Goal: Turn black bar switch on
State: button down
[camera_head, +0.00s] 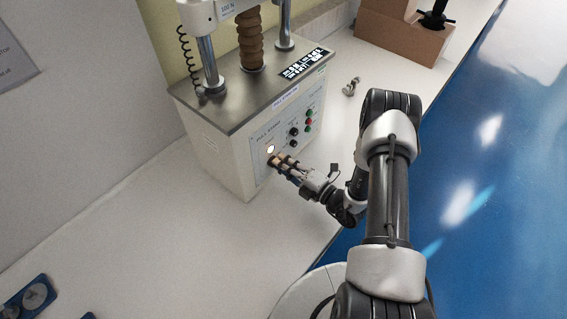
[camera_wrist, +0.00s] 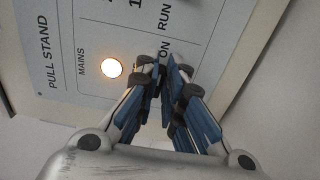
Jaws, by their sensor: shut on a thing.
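The pull stand's control panel (camera_wrist: 85,40) faces me, with the words MAINS, ON and RUN on it. My gripper (camera_wrist: 168,72) has its fingertips at the panel by the word ON, closed on the black bar switch. The fingertips mostly hide the switch, so I cannot tell its angle. The round mains lamp (camera_wrist: 111,68) glows just left of the fingers. In the head view my gripper (camera_head: 279,162) meets the lower left of the panel, just below the lit lamp (camera_head: 270,149).
The pull stand (camera_head: 215,150) stands on a white bench (camera_head: 150,240). Black, red and green buttons (camera_head: 308,120) sit further right on its panel. A small metal part (camera_head: 351,87) lies behind my arm.

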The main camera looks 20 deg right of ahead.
dwell(0.4)
jog(key=c, duration=1.7)
grip_release()
jog(key=v, duration=1.2)
